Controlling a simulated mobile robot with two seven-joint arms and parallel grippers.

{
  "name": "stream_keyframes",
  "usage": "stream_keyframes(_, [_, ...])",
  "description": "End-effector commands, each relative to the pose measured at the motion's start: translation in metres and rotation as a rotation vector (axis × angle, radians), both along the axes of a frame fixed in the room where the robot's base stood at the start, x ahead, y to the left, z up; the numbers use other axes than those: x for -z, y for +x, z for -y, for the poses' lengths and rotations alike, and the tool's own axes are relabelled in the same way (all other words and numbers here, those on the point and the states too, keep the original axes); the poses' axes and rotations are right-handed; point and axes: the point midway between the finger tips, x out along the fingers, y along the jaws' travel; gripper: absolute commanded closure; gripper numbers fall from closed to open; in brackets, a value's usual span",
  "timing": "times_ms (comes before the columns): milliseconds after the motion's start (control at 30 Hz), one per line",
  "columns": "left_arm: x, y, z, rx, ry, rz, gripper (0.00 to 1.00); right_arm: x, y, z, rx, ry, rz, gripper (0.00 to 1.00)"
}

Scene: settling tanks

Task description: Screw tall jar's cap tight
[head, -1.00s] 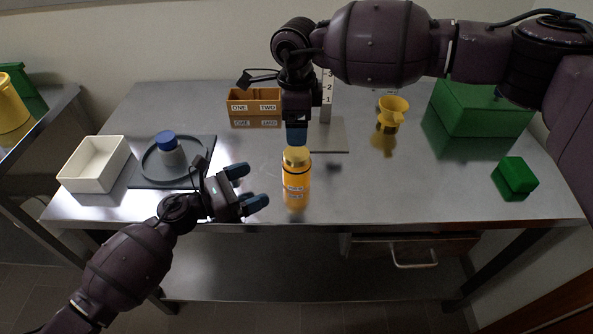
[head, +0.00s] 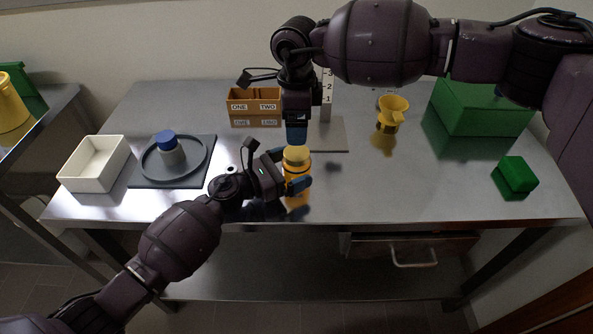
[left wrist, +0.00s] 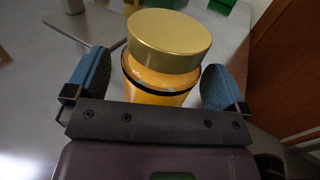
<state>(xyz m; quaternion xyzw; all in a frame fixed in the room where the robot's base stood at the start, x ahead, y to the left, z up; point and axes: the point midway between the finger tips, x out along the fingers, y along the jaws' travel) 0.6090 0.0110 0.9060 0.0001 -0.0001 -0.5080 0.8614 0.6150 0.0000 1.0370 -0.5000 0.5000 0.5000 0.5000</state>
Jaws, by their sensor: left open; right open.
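The tall jar is orange with a gold cap (head: 296,156) and stands upright near the table's front edge. In the left wrist view the gold cap (left wrist: 168,38) sits on the orange jar (left wrist: 156,88), with a dark line below the jar's shoulder. My left gripper (head: 289,174) is open around the jar's body below the cap, one finger on each side; the left wrist view shows gaps beside the jar. My right gripper (head: 296,132) points down just above and behind the cap. It holds nothing that I can see, and its finger gap is hidden from this angle.
A grey stand with a number scale (head: 328,135) is behind the jar. An orange box labelled ONE and TWO (head: 254,107), a yellow funnel-like cup (head: 391,113) and green boxes (head: 480,108) are farther back.

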Motion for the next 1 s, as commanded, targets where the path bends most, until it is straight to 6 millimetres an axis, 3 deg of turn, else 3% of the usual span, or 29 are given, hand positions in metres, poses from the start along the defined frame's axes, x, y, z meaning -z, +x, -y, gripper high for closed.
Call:
stream_keyframes(267, [0.0002,0.0001,0.0003,0.0,0.0,0.0,0.02,0.0,0.0,0.0,0.0,0.0,0.0,0.16])
stream_keyframes(867, [0.0003,0.0,-0.0001,0.0,0.0,0.0,0.93,0.0043,-0.0019,0.0002,0.002,0.003,-0.009,0.16])
stream_keyframes(1000, [0.0003,0.0,-0.0001,0.0,0.0,0.0,0.96,0.0059,-0.0031,-0.0024,-0.066,0.021,-0.015,0.16])
